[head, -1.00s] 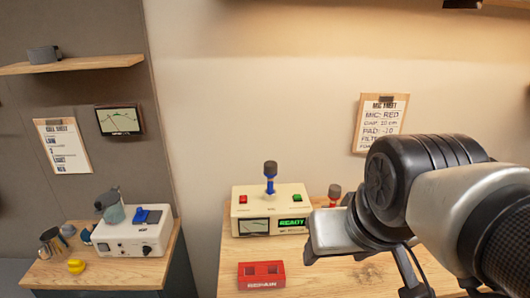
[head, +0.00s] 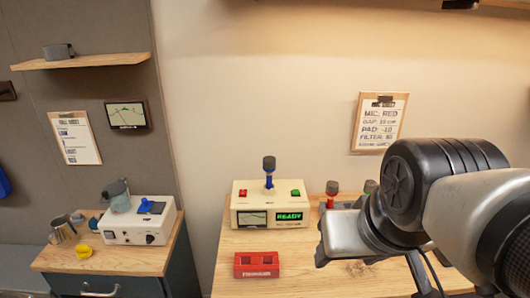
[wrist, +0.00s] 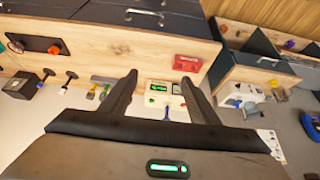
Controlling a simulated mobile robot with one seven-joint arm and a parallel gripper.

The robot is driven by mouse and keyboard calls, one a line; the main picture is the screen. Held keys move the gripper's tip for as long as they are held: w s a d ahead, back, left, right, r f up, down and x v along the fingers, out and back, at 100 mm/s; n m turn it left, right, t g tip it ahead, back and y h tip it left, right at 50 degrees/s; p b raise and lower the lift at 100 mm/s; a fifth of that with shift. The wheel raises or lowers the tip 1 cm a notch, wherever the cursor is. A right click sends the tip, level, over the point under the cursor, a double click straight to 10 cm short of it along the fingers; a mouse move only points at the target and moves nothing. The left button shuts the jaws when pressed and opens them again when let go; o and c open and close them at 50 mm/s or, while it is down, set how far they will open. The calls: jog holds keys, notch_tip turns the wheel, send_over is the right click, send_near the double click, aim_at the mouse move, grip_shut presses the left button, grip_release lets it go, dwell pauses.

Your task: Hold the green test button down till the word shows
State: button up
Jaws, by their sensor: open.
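A cream tester box (head: 261,221) stands on the wooden bench in the head view. The green button (head: 295,193) is on the right of its top, and a red button (head: 243,193) is on the left. A blue-handled microphone (head: 269,172) stands upright between them. The green-lit display (head: 289,217) on its front reads READY, beside a needle meter. My gripper (wrist: 159,76) is open and empty in the wrist view, with the tester box (wrist: 174,104) beyond its fingers, apart from them. The fingertips do not show clearly in the head view.
A red block with slots (head: 257,265) lies in front of the tester. A red-topped microphone (head: 332,193) stands to its right, near my arm. A white box (head: 139,226) sits on the left cabinet. A clipboard sheet (head: 380,122) hangs on the wall.

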grip_shut()
dwell(1.5)
